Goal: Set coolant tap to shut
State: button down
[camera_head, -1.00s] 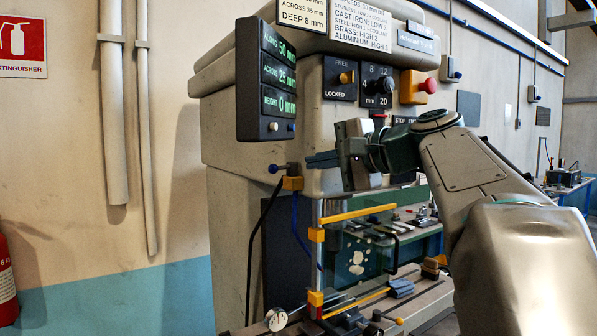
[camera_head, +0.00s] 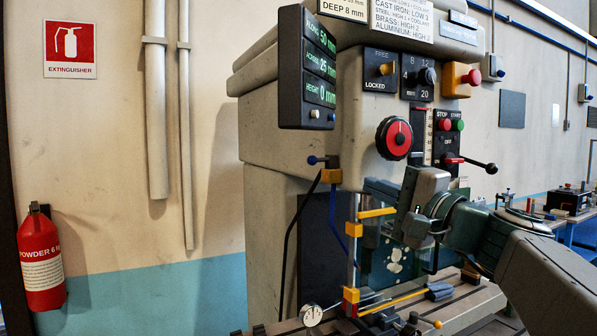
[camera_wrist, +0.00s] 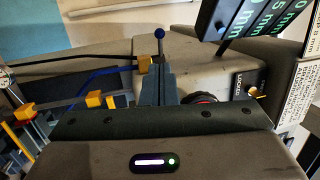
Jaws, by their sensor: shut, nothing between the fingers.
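The coolant tap (camera_head: 331,176) is a small brass-yellow block on the milling machine's front left edge. Its short lever ends in a blue ball (camera_head: 312,160) and points left, slightly upward, in the head view. In the wrist view the yellow block (camera_wrist: 145,63) sits just left of my fingertips, and the blue ball (camera_wrist: 159,33) stands above them. My gripper (camera_head: 368,185) is shut and empty, to the right of the tap. Its blue-grey fingers (camera_wrist: 160,70) point toward the lever in the wrist view. Whether they touch it I cannot tell.
A red-and-black handwheel (camera_head: 394,138) is above my gripper. The display box (camera_head: 306,68) overhangs above the tap. A clear guard with yellow clamps (camera_head: 352,229) stands below. Dark and blue hoses hang from the tap area. Open space lies left, before the wall and extinguisher (camera_head: 41,260).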

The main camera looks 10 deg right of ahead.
aim_at(315, 162)
jog(key=p+x, duration=0.4)
jog(key=x, duration=0.8)
jog(key=shift+w+r, duration=0.1)
jog(key=shift+w, duration=0.25)
jog(key=shift+w+a+p, duration=0.35)
jog(key=shift+w+p, duration=0.05)
jog(key=shift+w, duration=0.15)
jog(key=shift+b, duration=0.4)
